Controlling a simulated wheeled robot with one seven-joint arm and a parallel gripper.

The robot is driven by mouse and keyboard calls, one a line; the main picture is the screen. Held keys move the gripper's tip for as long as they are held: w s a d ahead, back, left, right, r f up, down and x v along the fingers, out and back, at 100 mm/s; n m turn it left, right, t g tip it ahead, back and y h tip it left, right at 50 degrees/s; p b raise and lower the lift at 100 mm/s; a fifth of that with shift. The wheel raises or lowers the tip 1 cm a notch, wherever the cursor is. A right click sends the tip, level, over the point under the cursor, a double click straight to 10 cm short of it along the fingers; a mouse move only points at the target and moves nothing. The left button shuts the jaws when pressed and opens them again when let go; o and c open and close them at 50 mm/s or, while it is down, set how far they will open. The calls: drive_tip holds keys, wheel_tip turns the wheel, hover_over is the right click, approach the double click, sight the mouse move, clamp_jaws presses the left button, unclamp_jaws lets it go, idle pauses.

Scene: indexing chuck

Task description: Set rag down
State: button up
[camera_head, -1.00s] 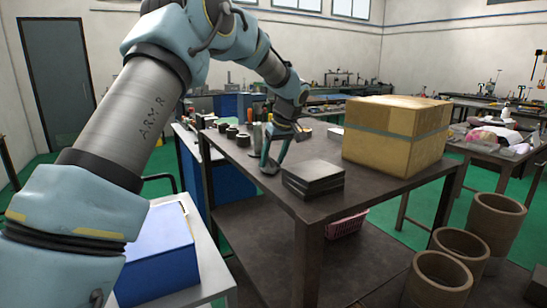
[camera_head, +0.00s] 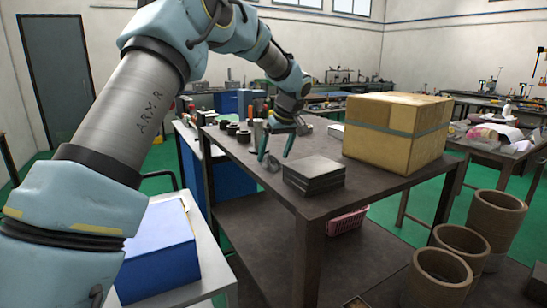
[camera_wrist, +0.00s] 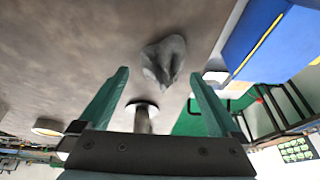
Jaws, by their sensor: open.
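The rag (camera_head: 272,164) is a small grey crumpled cloth on the dark table top (camera_head: 348,205), near its left front edge. In the wrist view the rag (camera_wrist: 164,60) lies bunched on the table, just beyond and between the green fingertips. My gripper (camera_head: 275,156) is open above the rag, with its fingers spread wide. The fingers also show apart in the wrist view (camera_wrist: 159,76), with nothing held between them.
A stack of dark plates (camera_head: 314,176) lies just right of the rag. A large cardboard box (camera_head: 397,130) stands farther right. Several dark cylindrical parts (camera_head: 243,137) stand behind the rag. A blue box (camera_head: 158,255) sits on a lower stand at left.

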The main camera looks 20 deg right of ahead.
drive_tip(key=a+b+v, duration=0.1)
drive_tip(key=b+v, duration=0.1)
drive_tip(key=v, duration=0.9)
drive_tip(key=w+a+r+t+h, duration=0.2)
drive_tip(key=w+a+t, duration=0.6)
drive_tip(key=w+a, duration=0.7)
drive_tip(key=s+a+f+g, duration=0.3)
drive_tip(key=s+a+f, duration=0.4)
drive_tip(key=s, duration=0.3)
drive_tip(key=s+a+f+m+g, duration=0.1)
drive_tip(key=s+a+f+g, duration=0.3)
drive_tip(key=s+a+f, duration=0.3)
drive_tip(key=s+a+f+m+g, duration=0.1)
drive_tip(key=s+a+f+g, duration=0.2)
drive_tip(key=s+a+f, duration=0.4)
drive_tip(key=s+a, duration=0.4)
drive_tip(key=s, duration=0.3)
drive_tip(key=shift+a+g+y, duration=0.35)
drive_tip(key=shift+g+y, duration=0.05)
